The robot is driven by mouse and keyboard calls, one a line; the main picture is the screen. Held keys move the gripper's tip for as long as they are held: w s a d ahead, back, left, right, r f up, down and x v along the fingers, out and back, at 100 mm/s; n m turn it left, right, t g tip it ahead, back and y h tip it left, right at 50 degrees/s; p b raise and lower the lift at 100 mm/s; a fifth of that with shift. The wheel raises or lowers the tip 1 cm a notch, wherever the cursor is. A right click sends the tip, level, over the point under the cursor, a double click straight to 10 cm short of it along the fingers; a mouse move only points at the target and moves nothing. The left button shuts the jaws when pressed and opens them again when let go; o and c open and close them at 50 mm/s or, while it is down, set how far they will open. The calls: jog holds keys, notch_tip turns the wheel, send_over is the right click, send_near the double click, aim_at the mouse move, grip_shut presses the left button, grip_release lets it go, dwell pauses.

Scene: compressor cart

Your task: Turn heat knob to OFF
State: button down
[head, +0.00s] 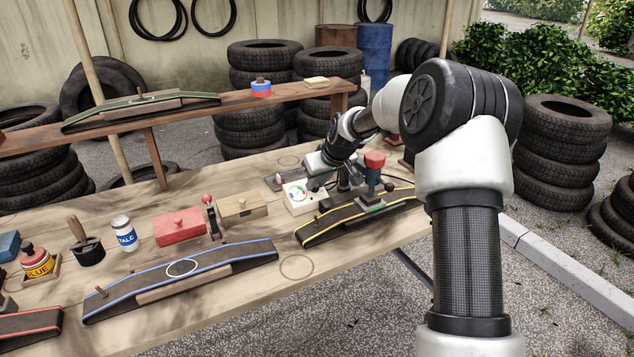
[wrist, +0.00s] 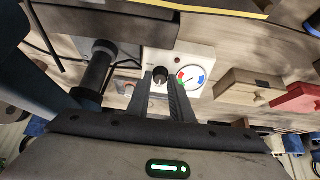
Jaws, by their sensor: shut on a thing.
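The heat control is a white box on the bench, with a round dial marked red, green and blue (head: 299,194). In the wrist view, the white box (wrist: 205,59) shows the dial (wrist: 191,80) beside a dark knob (wrist: 159,83). My gripper (wrist: 161,80) has its two fingers on either side of the knob and is shut on it. In the head view, my gripper (head: 316,184) reaches down at the box's right side and hides the knob. I cannot read the knob's setting or any OFF mark.
A red-topped tool (head: 374,165) stands close to the right of my gripper, on a yellow-edged tyre strip (head: 330,228). A wooden box (head: 242,208), a red-balled lever (head: 210,212) and a red box (head: 180,226) stand to the left. The raised shelf (head: 200,113) runs behind.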

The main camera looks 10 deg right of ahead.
jog(key=shift+s+f, duration=0.1)
jog(key=c, duration=1.6)
grip_release()
jog(key=p+v, duration=0.3)
jog(key=v, duration=1.4)
jog(key=shift+s, duration=0.15)
